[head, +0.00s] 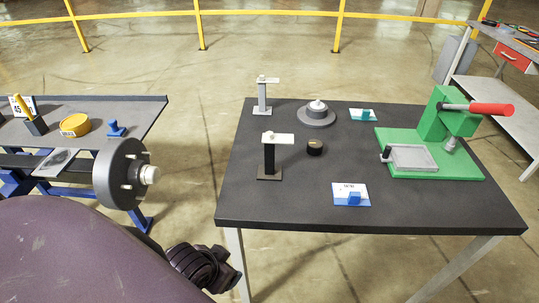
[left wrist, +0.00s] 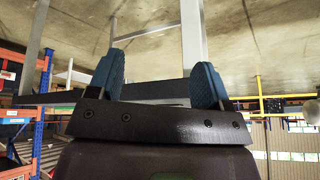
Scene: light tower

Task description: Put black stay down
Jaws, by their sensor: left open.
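The black stay (head: 269,160) stands upright on the dark table (head: 300,205), left of its middle. It has a dark square foot and a pale flat plate across its top. A similar grey stay (head: 262,98) stands behind it. My left arm fills the lower left of the head view, and its dark gripper end (head: 205,268) is low in front of the table's left corner, apart from the stay. In the left wrist view my left gripper (left wrist: 158,80) has its two blue fingers spread, with nothing between them. My right gripper is not in view.
A side bench (head: 85,105) with a large wheel hub (head: 120,175) stands left. The table's front left is bare.

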